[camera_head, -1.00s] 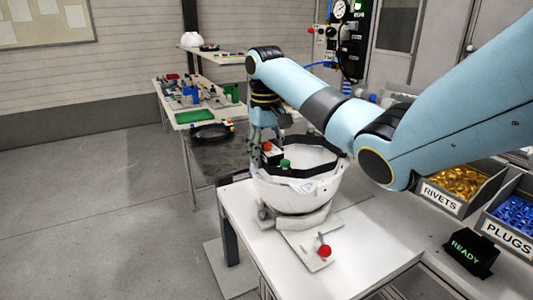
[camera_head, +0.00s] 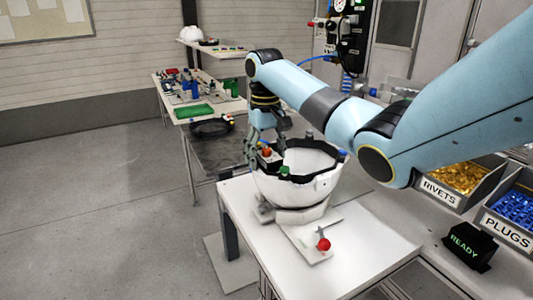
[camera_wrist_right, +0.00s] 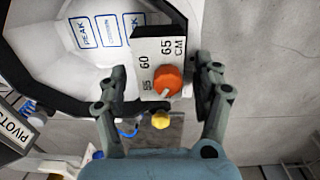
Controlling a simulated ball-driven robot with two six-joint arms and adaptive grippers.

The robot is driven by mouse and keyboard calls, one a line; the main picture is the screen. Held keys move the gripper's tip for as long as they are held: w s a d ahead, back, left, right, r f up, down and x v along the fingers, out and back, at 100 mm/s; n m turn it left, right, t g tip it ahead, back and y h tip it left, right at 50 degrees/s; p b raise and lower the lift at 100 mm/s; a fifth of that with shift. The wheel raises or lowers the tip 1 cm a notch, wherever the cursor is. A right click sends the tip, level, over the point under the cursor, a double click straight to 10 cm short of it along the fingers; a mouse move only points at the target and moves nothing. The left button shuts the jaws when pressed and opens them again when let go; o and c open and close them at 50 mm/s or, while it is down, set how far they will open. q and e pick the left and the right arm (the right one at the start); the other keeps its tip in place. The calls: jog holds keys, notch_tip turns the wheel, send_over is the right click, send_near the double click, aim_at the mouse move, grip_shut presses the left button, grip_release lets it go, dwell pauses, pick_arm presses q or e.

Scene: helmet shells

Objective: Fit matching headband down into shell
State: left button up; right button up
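The white helmet shell (camera_head: 296,188) rests open side up in a holder (camera_head: 297,214) on the white bench. The black headband (camera_head: 310,146) is down inside it, its edge close to the shell rim. In the right wrist view the headband's size block (camera_wrist_right: 150,52), marked 55, 60, 65 CM with an orange knob (camera_wrist_right: 167,80), lies between the fingers of my right gripper (camera_wrist_right: 163,78). My right gripper (camera_head: 267,146) seems shut on this block at the shell's left rim. The far fingertip contact is hard to see. My left gripper is out of view.
A red-knobbed lever (camera_head: 323,244) stands on a plate in front of the holder. Bins of rivets (camera_head: 440,187) and plugs (camera_head: 502,228) and a READY display (camera_head: 470,247) are at right. The bench front is clear. A side table (camera_head: 217,112) holds other parts.

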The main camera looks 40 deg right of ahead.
jog(key=shift+r, duration=0.1)
jog(key=shift+r, duration=3.6)
jog(key=shift+a, duration=0.1)
